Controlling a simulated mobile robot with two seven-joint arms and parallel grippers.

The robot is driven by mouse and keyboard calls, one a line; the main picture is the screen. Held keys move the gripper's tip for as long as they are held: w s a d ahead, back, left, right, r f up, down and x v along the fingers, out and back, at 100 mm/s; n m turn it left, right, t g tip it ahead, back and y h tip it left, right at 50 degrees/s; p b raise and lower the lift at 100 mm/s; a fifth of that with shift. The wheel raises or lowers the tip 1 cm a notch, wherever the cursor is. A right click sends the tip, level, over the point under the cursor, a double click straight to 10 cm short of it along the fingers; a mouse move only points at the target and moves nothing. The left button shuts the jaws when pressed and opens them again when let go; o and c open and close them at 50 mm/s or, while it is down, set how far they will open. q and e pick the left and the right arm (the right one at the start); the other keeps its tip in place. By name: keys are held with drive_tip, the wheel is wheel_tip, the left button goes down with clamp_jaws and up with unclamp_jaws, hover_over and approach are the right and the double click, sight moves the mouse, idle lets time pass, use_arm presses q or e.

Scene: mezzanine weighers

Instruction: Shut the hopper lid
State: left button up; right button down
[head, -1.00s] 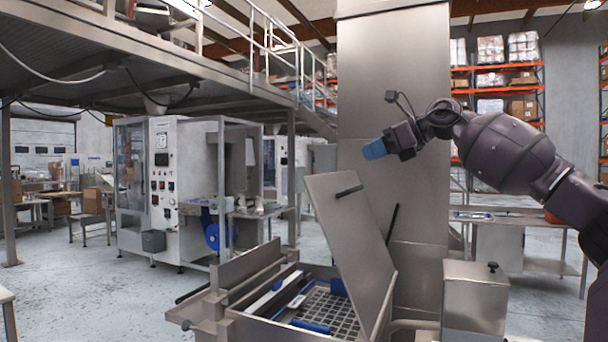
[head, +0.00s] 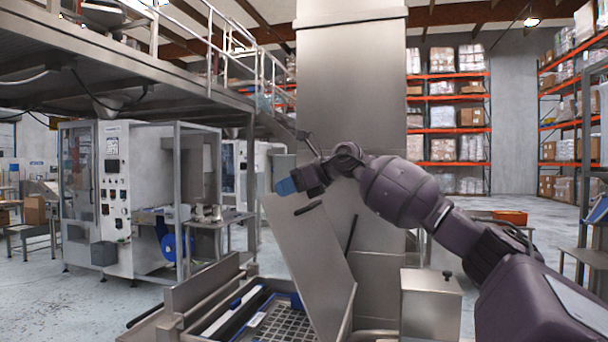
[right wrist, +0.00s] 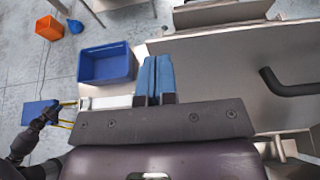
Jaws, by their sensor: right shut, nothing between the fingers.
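The hopper lid (head: 304,262) is a flat steel panel, standing open and leaning up to the left on the right side of the hopper (head: 216,293). A dark handle (head: 308,208) is near its top edge. Under it the hopper shows a dark grid (head: 286,318). My right gripper (head: 286,187) has blue fingers, shut and empty, close to the lid's top edge; contact cannot be told. In the right wrist view the blue fingers (right wrist: 154,78) are side by side, with the lid (right wrist: 215,65) behind them and its dark handle (right wrist: 285,84) to the right.
A tall steel column (head: 352,125) stands behind the lid. A steel box (head: 431,303) is right of the hopper. A packaging machine (head: 120,190) stands at left.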

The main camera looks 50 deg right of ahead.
sight(265, 197)
drive_tip(key=x, duration=0.3)
drive_tip(key=shift+p, duration=0.4)
drive_tip(key=shift+w+a+f, duration=0.1)
drive_tip(key=shift+w, duration=0.15)
